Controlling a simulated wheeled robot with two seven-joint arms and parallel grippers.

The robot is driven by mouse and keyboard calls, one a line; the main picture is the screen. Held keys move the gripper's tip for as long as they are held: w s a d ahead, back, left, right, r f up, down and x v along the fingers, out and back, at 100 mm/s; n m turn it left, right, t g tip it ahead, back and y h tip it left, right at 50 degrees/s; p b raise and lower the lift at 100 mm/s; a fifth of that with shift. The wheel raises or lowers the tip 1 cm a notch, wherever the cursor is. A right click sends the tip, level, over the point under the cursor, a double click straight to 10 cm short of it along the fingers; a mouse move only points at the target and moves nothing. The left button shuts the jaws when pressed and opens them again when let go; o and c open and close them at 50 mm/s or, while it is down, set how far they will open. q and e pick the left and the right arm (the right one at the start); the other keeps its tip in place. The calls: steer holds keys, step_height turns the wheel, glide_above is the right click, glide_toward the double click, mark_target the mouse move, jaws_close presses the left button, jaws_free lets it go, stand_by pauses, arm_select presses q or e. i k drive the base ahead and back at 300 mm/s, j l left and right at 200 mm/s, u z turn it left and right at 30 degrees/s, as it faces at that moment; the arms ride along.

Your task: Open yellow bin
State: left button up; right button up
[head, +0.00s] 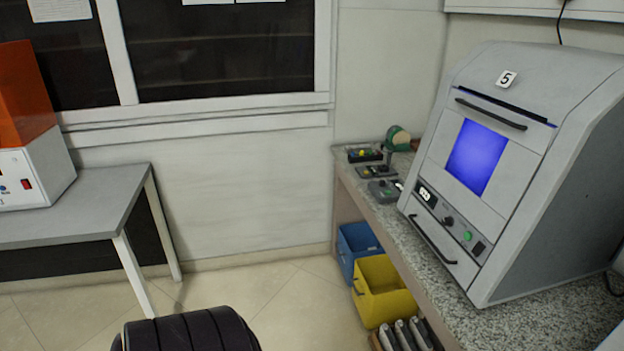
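The yellow bin (377,305) is on the floor under the front edge of the granite counter at the right, in the lower middle of the head view. Its near face and a dark handle on its left side show, and its top looks open at the front. The back part of it is hidden under the counter. A blue bin (352,241) with a similar handle stands just behind it. Neither of my grippers shows in the head view.
A granite counter (545,318) holds a grey machine (560,90) marked 5 and small control boxes (381,190). Several grey items (408,335) stand below, in front of the yellow bin. A grey table (85,205) is at left. A black rounded object (185,332) is at bottom. Tiled floor between is clear.

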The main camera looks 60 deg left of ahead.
mark_target(376, 278)
steer(key=u, duration=1.55)
steer(key=i+j, duration=0.25)
